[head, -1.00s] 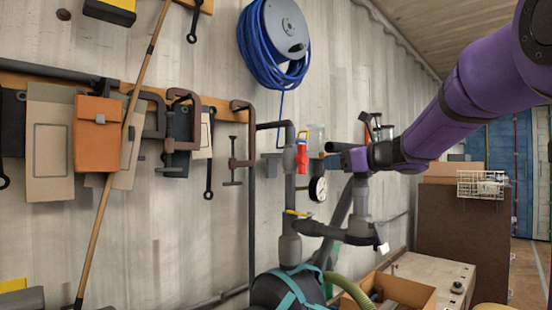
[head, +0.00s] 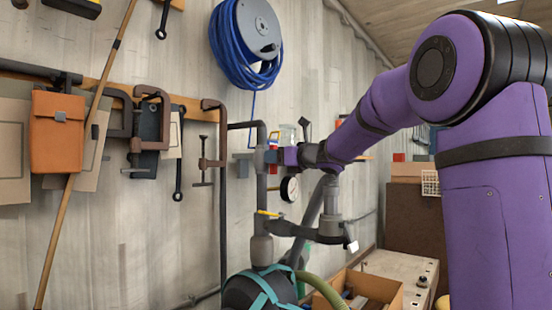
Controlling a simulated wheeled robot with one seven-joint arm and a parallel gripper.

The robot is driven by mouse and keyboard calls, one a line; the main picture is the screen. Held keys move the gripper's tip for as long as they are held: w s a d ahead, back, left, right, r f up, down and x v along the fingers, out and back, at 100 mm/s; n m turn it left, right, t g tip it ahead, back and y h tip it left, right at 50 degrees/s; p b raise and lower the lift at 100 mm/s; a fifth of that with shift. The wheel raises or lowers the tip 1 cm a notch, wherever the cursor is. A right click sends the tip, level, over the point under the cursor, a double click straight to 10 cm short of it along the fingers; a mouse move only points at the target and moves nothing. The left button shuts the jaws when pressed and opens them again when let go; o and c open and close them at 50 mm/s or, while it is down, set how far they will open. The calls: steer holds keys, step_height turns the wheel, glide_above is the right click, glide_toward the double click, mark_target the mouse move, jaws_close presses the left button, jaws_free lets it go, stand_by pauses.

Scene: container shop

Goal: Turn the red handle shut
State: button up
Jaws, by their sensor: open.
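My gripper (head: 273,156) reaches in from the right, level with the valve. It is open, with its tips at or very close to the handle. I cannot tell whether they touch it or stand on both sides of it. My purple arm fills the right of the picture.
A lower pipe with a yellow lever (head: 268,213) runs underneath. A blue hose reel (head: 245,45) hangs above. Clamps (head: 208,150) hang to the left.

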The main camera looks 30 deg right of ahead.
steer(key=shift+w+a, duration=0.1)
steer(key=shift+w, duration=0.05)
jaws_close()
